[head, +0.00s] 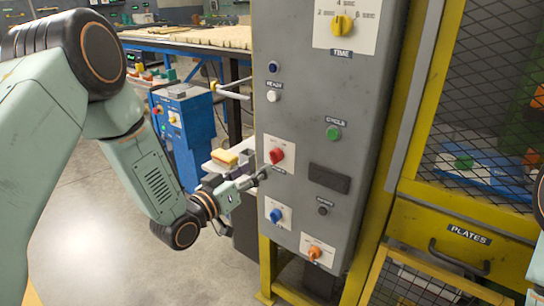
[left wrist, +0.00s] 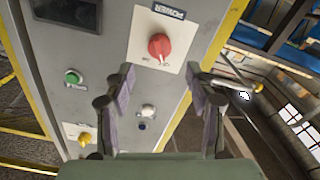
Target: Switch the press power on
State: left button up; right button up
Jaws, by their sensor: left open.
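The press power control is a red rotary knob (head: 277,156) on a white plate on the grey panel (head: 300,110). It also shows in the left wrist view (left wrist: 159,46), beside a label that reads POWER (left wrist: 170,12). The small marks around the knob are too small to read. My left gripper (head: 257,178) is in front of the panel, just below and left of the knob in the head view. In the left wrist view its two fingers (left wrist: 161,82) are spread and empty, with the knob ahead between and beyond their tips. My right gripper is out of view.
The panel also holds a green button (head: 333,132), a white lamp (head: 273,96), a blue knob (head: 276,215), an orange knob (head: 314,252) and a yellow time knob (head: 342,25). A yellow mesh cage (head: 480,90) stands right. A tan block (head: 225,157) sits behind my gripper.

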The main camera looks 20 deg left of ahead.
aim_at(271, 159)
pick_arm(q)
jog(key=b+x, duration=0.1)
jog(key=x, duration=0.6)
jog(key=shift+d+f, duration=0.15)
jog(key=c, duration=1.2)
jog(key=shift+o, duration=0.2)
jog(key=shift+m, duration=0.3)
jog(key=m, duration=1.1)
jog(key=shift+p, duration=0.4)
jog(key=shift+m, duration=0.3)
